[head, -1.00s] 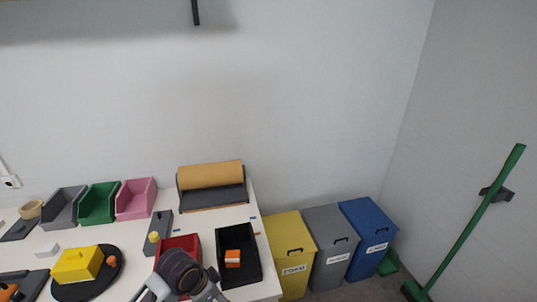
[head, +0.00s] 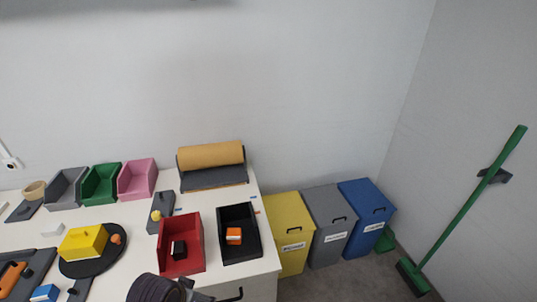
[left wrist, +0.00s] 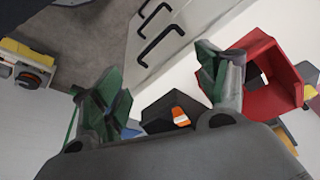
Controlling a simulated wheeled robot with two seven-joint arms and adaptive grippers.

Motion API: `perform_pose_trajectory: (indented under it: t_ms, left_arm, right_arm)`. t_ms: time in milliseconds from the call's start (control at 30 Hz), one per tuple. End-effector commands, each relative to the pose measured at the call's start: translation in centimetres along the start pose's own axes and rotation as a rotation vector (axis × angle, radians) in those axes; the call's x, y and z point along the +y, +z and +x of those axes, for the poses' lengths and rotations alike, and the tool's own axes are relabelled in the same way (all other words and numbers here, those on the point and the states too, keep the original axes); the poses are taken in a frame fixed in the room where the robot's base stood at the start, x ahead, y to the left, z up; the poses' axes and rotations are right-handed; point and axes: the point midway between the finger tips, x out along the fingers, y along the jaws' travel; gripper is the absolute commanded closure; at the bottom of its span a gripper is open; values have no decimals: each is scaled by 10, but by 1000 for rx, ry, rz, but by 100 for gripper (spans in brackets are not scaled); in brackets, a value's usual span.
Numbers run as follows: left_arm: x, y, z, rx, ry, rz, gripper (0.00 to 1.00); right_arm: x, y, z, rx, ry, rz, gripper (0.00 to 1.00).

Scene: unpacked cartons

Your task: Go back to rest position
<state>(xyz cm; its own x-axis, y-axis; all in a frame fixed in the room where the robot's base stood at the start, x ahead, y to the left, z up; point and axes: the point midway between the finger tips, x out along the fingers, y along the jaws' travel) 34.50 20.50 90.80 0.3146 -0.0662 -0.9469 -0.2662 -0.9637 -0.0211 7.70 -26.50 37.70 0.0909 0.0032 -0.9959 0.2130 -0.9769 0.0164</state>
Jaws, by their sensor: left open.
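My left gripper (left wrist: 160,88) is open in the left wrist view, its green-padded fingers spread with nothing between them. In the head view only part of my left wrist shows at the bottom edge, in front of the red bin; the fingertips are largely cut off. The red bin (head: 167,255) on the table holds a small black item (head: 179,250). The black bin (left wrist: 152,112) and red bin (left wrist: 246,97) also show in the left wrist view. My right gripper is not in view.
Grey, green and pink bins and a brown paper roll (head: 211,155) line the table's back. A yellow box (head: 82,242) sits on a black disc at left. Yellow, grey and blue waste bins (head: 368,215) stand right of the table. A green broom (head: 465,215) leans at far right.

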Motion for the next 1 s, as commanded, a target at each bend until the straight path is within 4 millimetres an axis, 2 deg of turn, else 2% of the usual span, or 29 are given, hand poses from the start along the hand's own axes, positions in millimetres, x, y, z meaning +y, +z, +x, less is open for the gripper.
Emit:
perform_pose_trajectory:
  t_ms: [367, 833, 1000]
  left_arm:
    - [-13, 23, -6, -21, -46, -100, 26]
    - [-12, 27, 48, -37, -41, -93, 26]
    - [-12, 34, 80, -50, -38, -92, 26]
  right_arm:
    - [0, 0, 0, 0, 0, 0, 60]
    - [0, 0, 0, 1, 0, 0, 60]
    - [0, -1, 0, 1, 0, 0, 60]
